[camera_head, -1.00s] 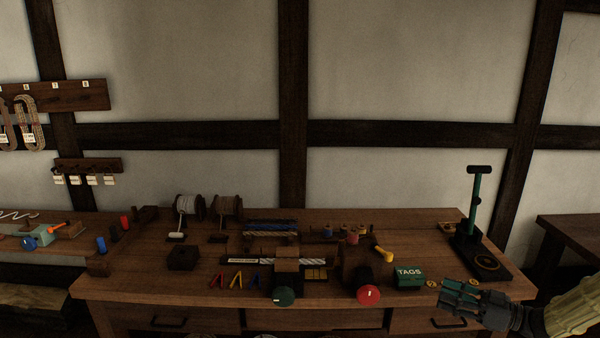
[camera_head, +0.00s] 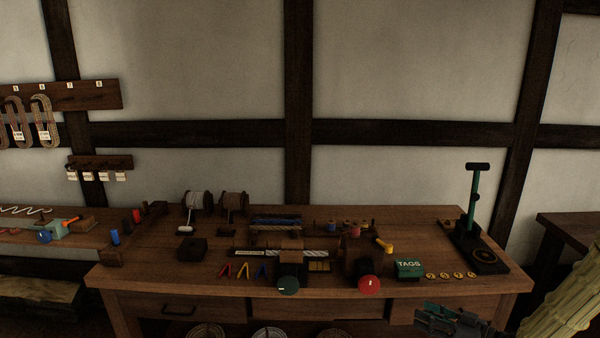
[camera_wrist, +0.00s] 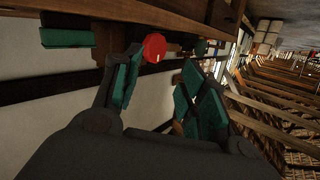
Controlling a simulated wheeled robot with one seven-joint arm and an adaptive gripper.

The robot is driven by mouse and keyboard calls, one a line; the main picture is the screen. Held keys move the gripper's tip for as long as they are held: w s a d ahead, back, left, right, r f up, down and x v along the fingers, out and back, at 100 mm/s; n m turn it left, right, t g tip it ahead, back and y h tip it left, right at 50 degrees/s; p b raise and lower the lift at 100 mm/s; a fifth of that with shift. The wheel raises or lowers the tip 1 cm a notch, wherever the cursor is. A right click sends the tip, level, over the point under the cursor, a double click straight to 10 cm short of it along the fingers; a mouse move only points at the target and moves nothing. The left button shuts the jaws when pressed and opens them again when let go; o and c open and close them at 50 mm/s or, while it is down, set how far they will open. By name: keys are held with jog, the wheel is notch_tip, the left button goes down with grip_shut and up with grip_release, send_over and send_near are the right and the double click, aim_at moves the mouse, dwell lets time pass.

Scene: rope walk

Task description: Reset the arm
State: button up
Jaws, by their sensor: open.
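My gripper (camera_head: 440,318) is at the bottom right of the head view, in front of and below the workbench's front edge. My arm, in a pale ribbed sleeve, comes in from the right edge. In the wrist view my gripper (camera_wrist: 155,95) shows two green-padded fingers spread apart with nothing between them. The red knob (camera_wrist: 154,47) shows beyond the fingers there. The wrist picture is strongly tilted.
The workbench (camera_head: 140,270) holds a green TAGS box (camera_head: 409,268), brass discs (camera_head: 444,275), a red knob (camera_head: 369,285), a green knob (camera_head: 288,285) and a press with a green post (camera_head: 473,205). Rope coils (camera_head: 272,332) lie below. A side table (camera_head: 575,228) stands at right.

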jog(key=s+a+f+m+g+h, duration=0.25)
jog(key=s+a+f, duration=0.3)
jog(key=f, duration=0.35)
jog(key=s+a+f+m+g+h, duration=0.2)
jog(key=s+a+f+m+h, duration=0.15)
jog(key=s+f, duration=0.5)
jog(key=s+a+f+g+h, duration=0.1)
jog(key=s+f+g+h, duration=0.1)
jog(key=s, duration=1.1)
jog(key=s+a+f+m+g+h, duration=0.1)
jog(key=s+f+g, duration=0.4)
jog(key=s, duration=0.9)
notch_tip(320, 180, down, 2)
jog(key=shift+a+f+h, duration=0.1)
jog(key=shift+a+h, duration=0.35)
jog(key=shift+h, duration=0.75)
